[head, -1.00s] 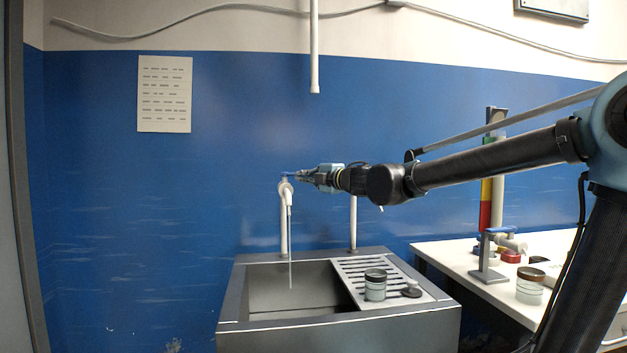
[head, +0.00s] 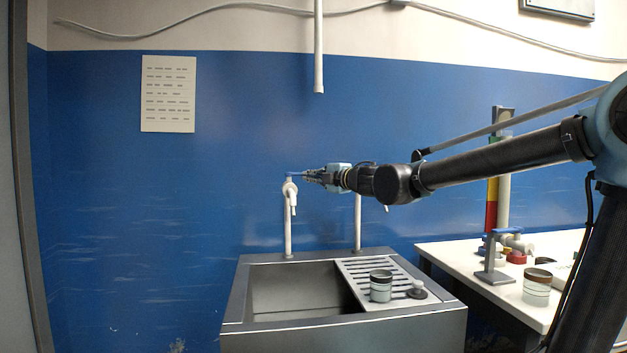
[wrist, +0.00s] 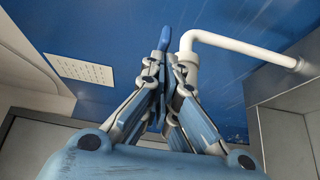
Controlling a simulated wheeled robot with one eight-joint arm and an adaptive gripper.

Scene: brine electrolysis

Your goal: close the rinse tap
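The rinse tap (head: 289,225) is a white upright pipe with a short down-turned spout, at the back of the grey sink (head: 232,310). Its blue lever (head: 291,175) is on top. No water stream shows below the spout. My gripper (head: 304,175) reaches in from the right at the height of the lever. In the wrist view the fingers (wrist: 165,82) are drawn together around the blue lever (wrist: 164,38), whose end sticks out beyond the fingertips. The white tap pipe (wrist: 225,42) runs right from there. The fingers hide the lever's inner part.
A jar (head: 380,288) and a small dark-based item (head: 417,291) stand on the slatted drainboard. A white bench (head: 455,262) at right holds a stand (head: 490,262) and another jar (head: 537,288). A white pipe (head: 318,60) hangs above. The sink basin looks empty.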

